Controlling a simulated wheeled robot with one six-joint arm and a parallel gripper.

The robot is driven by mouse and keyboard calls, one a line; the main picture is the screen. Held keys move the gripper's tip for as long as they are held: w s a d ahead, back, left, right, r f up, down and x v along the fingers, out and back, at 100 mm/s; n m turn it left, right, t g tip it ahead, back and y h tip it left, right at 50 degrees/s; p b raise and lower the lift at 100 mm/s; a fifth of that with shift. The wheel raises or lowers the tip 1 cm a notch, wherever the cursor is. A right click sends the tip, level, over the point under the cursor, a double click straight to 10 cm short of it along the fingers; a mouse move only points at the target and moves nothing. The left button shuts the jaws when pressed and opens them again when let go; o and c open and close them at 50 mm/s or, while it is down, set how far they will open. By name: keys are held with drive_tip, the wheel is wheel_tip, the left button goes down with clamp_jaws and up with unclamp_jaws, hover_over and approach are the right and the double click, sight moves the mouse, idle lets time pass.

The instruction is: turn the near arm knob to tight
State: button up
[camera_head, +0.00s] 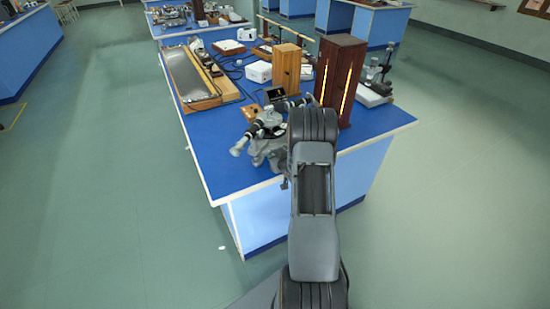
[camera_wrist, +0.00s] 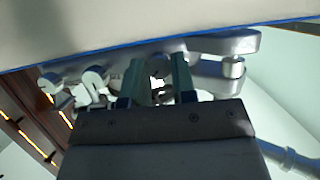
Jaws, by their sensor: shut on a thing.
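The grey spectrometer (camera_head: 265,142) stands at the near edge of the blue bench, its telescope tube pointing toward the front left. In the wrist view its grey metal arms and round fittings (camera_wrist: 215,43) fill the middle. My gripper (camera_wrist: 158,72) has its two greenish fingers close in among these parts. It is shut on a small dark knob (camera_wrist: 161,92), only partly visible between the fingers. I take this to be the near arm knob; its marking and how tight it is cannot be seen. In the head view my arm hides the gripper and knob.
A dark wooden lamp box (camera_head: 340,82) with glowing slits stands right behind the spectrometer. A lighter wooden box (camera_head: 286,66) and white boxes stand farther back. A long tray (camera_head: 190,78) lies at the left. The bench's front left corner (camera_head: 215,175) and surrounding floor are clear.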

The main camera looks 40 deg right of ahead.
drive_tip(key=shift+d+m+y, duration=0.15)
drive_tip(key=shift+m+y, duration=0.65)
drive_tip(key=shift+m, duration=0.3)
drive_tip(key=shift+d+m+t+y+p, duration=0.1)
drive_tip(key=shift+m+t+y+p, duration=0.4)
drive_tip(key=shift+m+y, duration=0.6)
drive_tip(key=shift+f+m, duration=0.1)
drive_tip(key=shift+m, duration=0.3)
drive_tip(key=o, duration=0.9)
drive_tip(key=shift+s, duration=0.1)
drive_tip(key=b+v, duration=0.1)
drive_tip(key=v, duration=1.2)
drive_tip(key=shift+s, duration=0.35)
